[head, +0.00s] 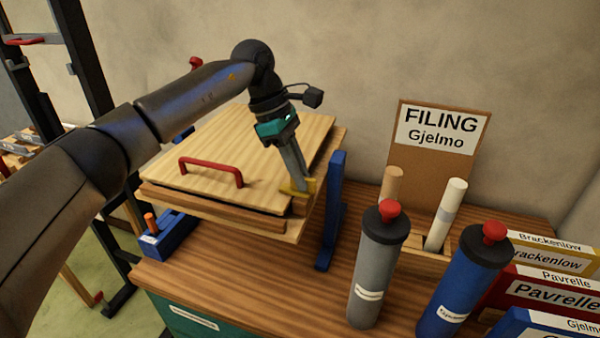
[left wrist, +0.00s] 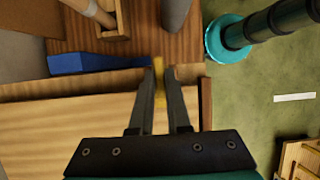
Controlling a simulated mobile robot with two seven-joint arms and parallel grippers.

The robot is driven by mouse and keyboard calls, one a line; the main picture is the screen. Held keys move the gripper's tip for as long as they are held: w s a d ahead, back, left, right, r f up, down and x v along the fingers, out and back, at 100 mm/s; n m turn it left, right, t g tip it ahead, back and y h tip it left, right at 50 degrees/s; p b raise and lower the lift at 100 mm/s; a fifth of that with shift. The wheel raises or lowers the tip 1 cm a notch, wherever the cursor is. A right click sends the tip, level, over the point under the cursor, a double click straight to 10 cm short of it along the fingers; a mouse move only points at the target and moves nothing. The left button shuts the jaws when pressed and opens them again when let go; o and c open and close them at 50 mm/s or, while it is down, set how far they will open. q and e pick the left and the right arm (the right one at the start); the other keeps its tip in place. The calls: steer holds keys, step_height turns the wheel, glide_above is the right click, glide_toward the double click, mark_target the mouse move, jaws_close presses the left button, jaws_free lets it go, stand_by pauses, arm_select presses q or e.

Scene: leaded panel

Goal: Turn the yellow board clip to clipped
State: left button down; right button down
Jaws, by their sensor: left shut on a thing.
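The yellow board clip (head: 306,186) sits at the right front corner of the wooden board (head: 245,140) with the red handle (head: 211,170). My left gripper (head: 297,188) points down at that corner and is shut on the clip. In the left wrist view the clip (left wrist: 160,92) shows as a yellow strip between the two fingertips (left wrist: 161,75). The fingers hide part of the clip, so I cannot tell its exact turn. My right gripper is not in view.
A blue upright (head: 333,210) stands just right of the board. Grey (head: 374,270) and blue (head: 462,285) tubes with red knobs stand on the bench to the right. A filing sign (head: 437,135) and label boxes (head: 545,290) are farther right. A blue holder (head: 165,238) sits at front left.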

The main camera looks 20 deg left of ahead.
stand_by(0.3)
arm_select(q)
steer(key=c, duration=0.9)
jaws_free()
steer(key=shift+r, duration=0.15)
steer(key=v, duration=1.5)
